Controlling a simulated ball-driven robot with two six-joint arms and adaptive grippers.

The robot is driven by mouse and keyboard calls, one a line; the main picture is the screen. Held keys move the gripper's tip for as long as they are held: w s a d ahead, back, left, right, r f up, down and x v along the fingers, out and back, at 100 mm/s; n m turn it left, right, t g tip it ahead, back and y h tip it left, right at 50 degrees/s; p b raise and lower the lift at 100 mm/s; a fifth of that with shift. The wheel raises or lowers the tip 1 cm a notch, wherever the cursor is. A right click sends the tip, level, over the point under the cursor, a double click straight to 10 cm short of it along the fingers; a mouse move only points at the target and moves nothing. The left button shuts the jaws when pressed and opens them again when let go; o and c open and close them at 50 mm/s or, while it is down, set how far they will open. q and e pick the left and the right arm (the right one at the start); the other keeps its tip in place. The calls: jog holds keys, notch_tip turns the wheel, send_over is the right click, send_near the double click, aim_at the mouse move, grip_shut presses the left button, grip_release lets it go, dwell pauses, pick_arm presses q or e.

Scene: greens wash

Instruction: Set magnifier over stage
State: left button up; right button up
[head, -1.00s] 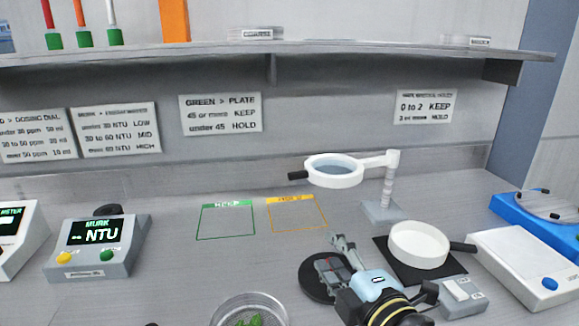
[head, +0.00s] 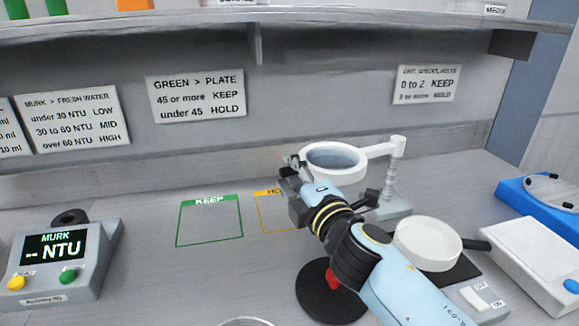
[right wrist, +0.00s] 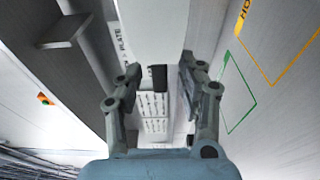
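The magnifier (head: 336,157) is a white ring lens on a white jointed arm (head: 378,149) and a post, raised above the counter. In the right wrist view its black handle (right wrist: 158,78) lies between my fingers, with a clear gap on both sides. My right gripper (head: 292,172) is open at the left side of the ring; it also shows in the right wrist view (right wrist: 158,85). In the head view it hides the handle. No label marks a stage; a black round plate (head: 325,300) lies partly under my right arm. My left gripper is out of view.
Green KEEP (head: 209,220) and yellow HOLD (head: 268,225) outlines are on the counter. The MURK meter (head: 62,262) stands left. A shelf (head: 200,36) runs above.

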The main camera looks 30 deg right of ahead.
jog(key=shift+w, duration=0.7)
grip_shut()
jog(key=shift+s, duration=0.1)
